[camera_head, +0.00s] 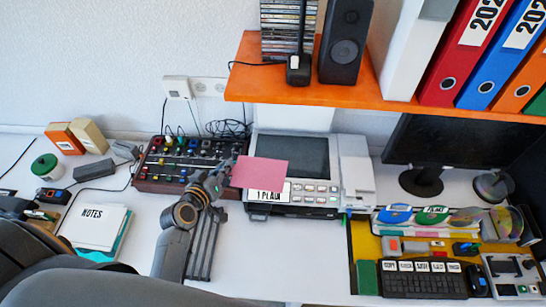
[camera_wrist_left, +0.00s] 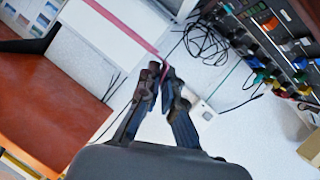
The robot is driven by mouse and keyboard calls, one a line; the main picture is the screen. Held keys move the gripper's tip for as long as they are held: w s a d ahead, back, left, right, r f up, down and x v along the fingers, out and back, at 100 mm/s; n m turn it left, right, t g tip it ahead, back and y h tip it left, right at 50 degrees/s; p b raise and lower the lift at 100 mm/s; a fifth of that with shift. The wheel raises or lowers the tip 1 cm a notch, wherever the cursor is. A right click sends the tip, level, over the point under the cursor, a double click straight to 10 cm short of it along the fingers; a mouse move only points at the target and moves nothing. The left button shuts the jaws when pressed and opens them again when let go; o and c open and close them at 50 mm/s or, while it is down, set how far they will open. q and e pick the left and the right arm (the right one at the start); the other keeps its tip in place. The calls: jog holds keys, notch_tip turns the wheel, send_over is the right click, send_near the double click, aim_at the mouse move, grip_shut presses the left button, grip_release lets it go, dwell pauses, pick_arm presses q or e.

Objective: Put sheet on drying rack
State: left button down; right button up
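A pink sheet (camera_head: 261,172) is at the tips of my left gripper (camera_head: 228,170), in front of the grey printer-like machine. In the left wrist view the sheet (camera_wrist_left: 122,22) shows nearly edge-on as a thin pink strip. The fingers of my left gripper (camera_wrist_left: 163,75) are closed together at its end. A dark grey slatted frame (camera_head: 203,248), which may be the drying rack, lies on the white desk just right of my left forearm. The arm hides part of it. My right gripper is not in view.
The machine (camera_head: 290,157) stands behind the sheet, with a mixer (camera_head: 178,165) to its left. An orange shelf (camera_head: 290,82) overhangs the desk. A yellow tray (camera_head: 362,240) with discs and a keyboard is at right. Free desk lies at the front middle.

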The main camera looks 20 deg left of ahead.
pick_arm(q)
jog(key=shift+f, duration=0.1)
dwell(0.3)
jog(key=w+f+b, duration=1.2)
jog(key=w+f, duration=0.1)
jog(key=shift+w+a, duration=0.35)
jog(key=shift+w, duration=0.05)
jog(key=c, duration=2)
grip_release()
jog(key=o, duration=0.5)
